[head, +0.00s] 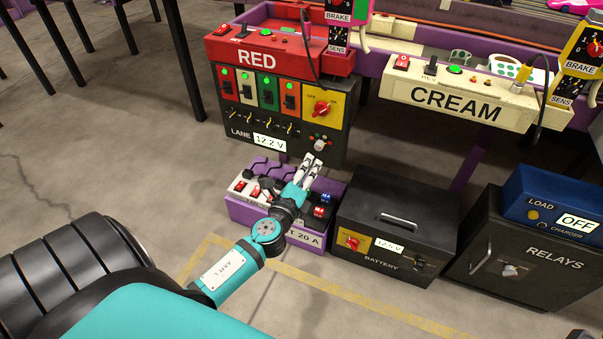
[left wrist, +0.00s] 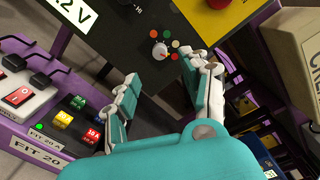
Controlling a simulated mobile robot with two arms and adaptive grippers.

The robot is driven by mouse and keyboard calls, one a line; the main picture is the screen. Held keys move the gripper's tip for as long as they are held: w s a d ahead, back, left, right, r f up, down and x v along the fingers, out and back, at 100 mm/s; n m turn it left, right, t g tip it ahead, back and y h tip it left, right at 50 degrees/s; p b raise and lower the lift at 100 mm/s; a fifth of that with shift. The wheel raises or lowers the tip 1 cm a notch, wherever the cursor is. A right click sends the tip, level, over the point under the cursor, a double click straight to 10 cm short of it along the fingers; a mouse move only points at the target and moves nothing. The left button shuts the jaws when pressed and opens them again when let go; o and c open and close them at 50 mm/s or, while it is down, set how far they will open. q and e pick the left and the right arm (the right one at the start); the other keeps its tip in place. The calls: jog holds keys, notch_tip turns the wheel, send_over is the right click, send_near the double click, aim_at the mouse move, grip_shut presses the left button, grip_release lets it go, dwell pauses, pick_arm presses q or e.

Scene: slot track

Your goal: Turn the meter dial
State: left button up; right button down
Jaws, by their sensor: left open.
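The meter dial (head: 319,145) is a small pale knob low on the right of the dark panel under the red RED box. Coloured dots sit around it. It also shows in the left wrist view (left wrist: 160,51), ahead of the fingers. The lane meter display (head: 269,143) left of it reads 12.2 V. My left gripper (head: 311,161) is open just below and in front of the dial, its fingers pointing at the panel. In the left wrist view the two fingers (left wrist: 167,76) are spread, with nothing between them. My right gripper is not in view.
Below the dial stands a purple tray (head: 240,214) with switches and coloured fuses, under my left wrist. A black battery box (head: 385,259) stands right of it. A red rotary switch on a yellow plate (head: 321,108) sits just above the dial. Floor is clear in front.

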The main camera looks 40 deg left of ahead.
pick_arm(q)
jog(key=shift+v, duration=1.65)
